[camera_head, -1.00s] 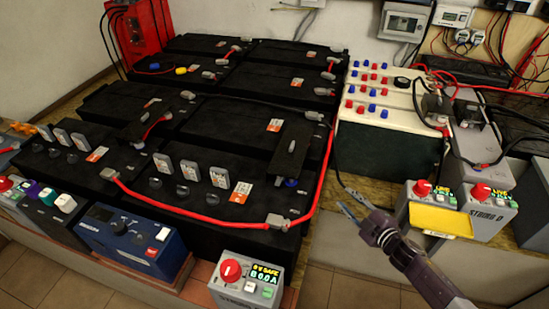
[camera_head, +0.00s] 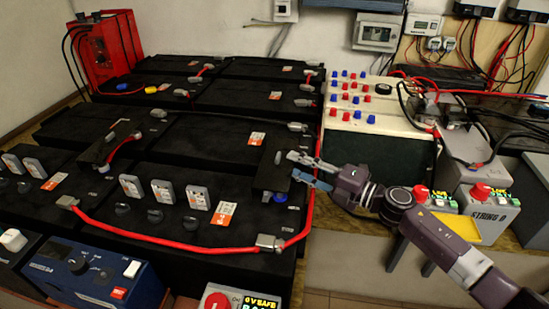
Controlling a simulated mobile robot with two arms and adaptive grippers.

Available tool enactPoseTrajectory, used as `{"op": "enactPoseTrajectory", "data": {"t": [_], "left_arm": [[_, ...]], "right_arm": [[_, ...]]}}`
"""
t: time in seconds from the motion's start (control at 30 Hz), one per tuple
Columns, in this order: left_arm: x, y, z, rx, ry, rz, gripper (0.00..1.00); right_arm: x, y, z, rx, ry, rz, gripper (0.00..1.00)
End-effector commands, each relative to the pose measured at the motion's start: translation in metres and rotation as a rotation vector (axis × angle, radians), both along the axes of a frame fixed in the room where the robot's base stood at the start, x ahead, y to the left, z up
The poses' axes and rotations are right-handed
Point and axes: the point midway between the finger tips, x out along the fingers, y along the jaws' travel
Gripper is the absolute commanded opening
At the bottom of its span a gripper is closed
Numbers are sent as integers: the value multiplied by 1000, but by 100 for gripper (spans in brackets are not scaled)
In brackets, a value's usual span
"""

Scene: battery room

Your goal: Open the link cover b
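Two black link covers lie on the black battery blocks. The right one (camera_head: 268,178) has a small grey knob (camera_head: 278,158) and a blue cap near its front end. The left one (camera_head: 97,150) lies beside a short red cable. I cannot read a letter on either, so which is link cover b is not certain. My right gripper (camera_head: 291,165) is open and empty, its two fingertips pointing left just beside the knob of the right cover. I cannot tell whether they touch it. My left gripper is not in view.
A long red cable (camera_head: 150,238) runs along the front of the batteries and up past the right cover. Grey clips (camera_head: 163,193) stand upright nearby. A white terminal box (camera_head: 365,118) is behind my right gripper; grey control boxes (camera_head: 490,210) stand right.

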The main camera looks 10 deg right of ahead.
Motion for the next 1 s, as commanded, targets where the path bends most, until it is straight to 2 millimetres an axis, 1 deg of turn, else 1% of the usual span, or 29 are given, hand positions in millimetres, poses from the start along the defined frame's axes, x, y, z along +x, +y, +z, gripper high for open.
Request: {"op": "enactPoseTrajectory", "data": {"t": [0.03, 0.2, 0.33, 0.5, 0.73, 0.77, 1.0], "left_arm": [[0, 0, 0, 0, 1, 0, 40], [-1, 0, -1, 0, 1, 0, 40], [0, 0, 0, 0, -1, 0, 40], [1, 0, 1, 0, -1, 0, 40], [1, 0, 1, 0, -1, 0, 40], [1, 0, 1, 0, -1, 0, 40], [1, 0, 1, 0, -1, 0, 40]], "right_arm": [[6, 7, 2, 2, -4, 1, 30], [27, 27, 2, 4, -2, 0, 30], [38, 38, 1, 3, -1, -1, 30], [45, 44, 1, 2, 1, -1, 30], [45, 45, 0, 1, 1, -1, 30], [45, 45, 0, 2, 1, -1, 28], [45, 45, 1, 2, 1, -1, 2]]}}
